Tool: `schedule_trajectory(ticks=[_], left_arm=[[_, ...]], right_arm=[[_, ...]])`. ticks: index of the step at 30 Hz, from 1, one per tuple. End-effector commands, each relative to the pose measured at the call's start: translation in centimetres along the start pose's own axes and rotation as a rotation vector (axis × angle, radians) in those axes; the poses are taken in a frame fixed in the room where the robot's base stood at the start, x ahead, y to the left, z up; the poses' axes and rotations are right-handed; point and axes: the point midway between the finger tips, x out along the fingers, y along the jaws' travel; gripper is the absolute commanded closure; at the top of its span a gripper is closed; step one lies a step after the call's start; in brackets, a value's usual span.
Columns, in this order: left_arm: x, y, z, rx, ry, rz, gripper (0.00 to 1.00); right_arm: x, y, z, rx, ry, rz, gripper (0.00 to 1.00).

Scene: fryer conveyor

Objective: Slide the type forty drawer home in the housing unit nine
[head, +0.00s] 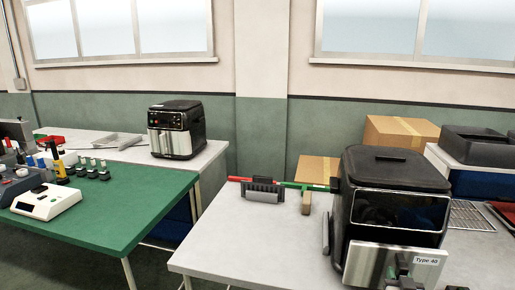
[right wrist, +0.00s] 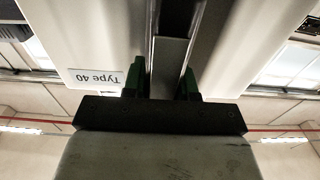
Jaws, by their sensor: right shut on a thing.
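The type 40 drawer (head: 362,262) shows a steel front with a "Type 40" label at the lower front of a black housing (head: 395,170) on the right. No number nine is legible on this housing. The drawer front sits under the dark window; I cannot tell how large any gap behind it is. My right gripper (head: 404,284) is at the drawer front, at the bottom edge of the head view. In the right wrist view, its green fingers (right wrist: 160,84) are shut on the drawer's upright handle (right wrist: 171,62), beside the upside-down label. My left gripper is not in view.
The grey table (head: 235,235) is clear at front left. A black-headed tool (head: 263,190) and a wooden block (head: 307,203) lie left of the housing. A second fryer (head: 177,130) stands on the back left table. Cardboard boxes (head: 400,131) are behind.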

Motion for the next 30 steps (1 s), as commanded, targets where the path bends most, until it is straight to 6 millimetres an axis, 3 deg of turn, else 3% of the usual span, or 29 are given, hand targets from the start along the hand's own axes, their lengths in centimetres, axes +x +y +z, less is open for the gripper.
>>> schedule_trajectory(ticks=[30], left_arm=[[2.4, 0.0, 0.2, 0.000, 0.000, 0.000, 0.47]], right_arm=[[4.6, 0.0, -0.1, 0.000, 0.005, 0.001, 1.00]])
